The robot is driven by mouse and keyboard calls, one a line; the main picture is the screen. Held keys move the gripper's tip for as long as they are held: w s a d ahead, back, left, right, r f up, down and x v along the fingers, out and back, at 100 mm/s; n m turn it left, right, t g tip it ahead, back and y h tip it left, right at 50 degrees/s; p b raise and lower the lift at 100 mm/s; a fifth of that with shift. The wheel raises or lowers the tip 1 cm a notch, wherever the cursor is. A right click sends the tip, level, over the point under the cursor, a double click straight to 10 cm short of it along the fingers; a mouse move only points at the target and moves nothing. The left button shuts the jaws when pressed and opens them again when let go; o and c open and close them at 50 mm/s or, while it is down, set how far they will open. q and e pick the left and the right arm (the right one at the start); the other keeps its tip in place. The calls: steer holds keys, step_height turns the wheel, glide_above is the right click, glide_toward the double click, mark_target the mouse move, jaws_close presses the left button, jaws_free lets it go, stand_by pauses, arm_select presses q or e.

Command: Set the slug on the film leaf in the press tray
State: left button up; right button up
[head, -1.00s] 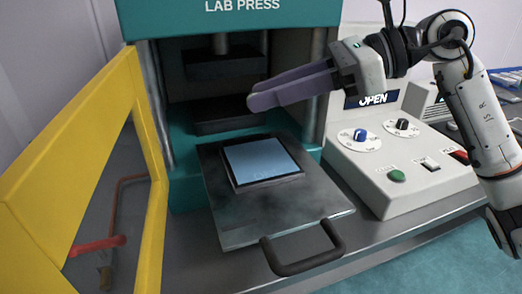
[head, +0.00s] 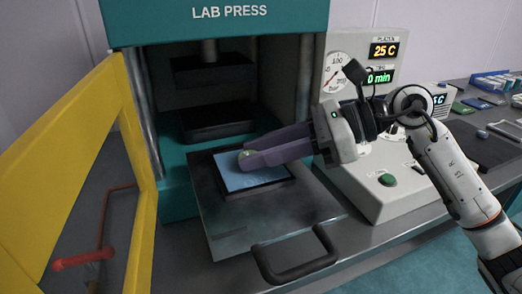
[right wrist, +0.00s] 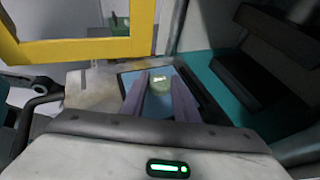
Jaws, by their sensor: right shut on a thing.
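The slug (head: 245,154), small and pale yellow-green, is between the fingertips of my right gripper (head: 249,158), which is shut on it. It also shows in the right wrist view (right wrist: 160,86), between the purple fingers. The light-blue film leaf (head: 236,179) lies in a dark square frame on the grey press tray (head: 226,226). The gripper reaches in from the right, and the slug appears over the leaf's far part. I cannot tell whether the slug touches the leaf. The fingers hide part of the leaf. My left gripper is not in view.
The teal lab press (head: 222,27) stands behind the tray, its dark platens apart. Its yellow guard door (head: 62,128) is swung open on the left. The tray's black handle (head: 296,255) juts forward. A control panel (head: 372,188) stands at the right, under my right arm.

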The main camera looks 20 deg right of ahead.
steer(key=o, duration=0.6)
steer(key=shift+f, duration=0.15)
steer(key=o, duration=0.4)
steer(key=shift+r+p, duration=0.35)
steer(key=shift+r, duration=0.05)
steer(key=shift+b+v, duration=1.1)
steer(key=shift+v, duration=4.85)
steer(key=shift+f, duration=0.15)
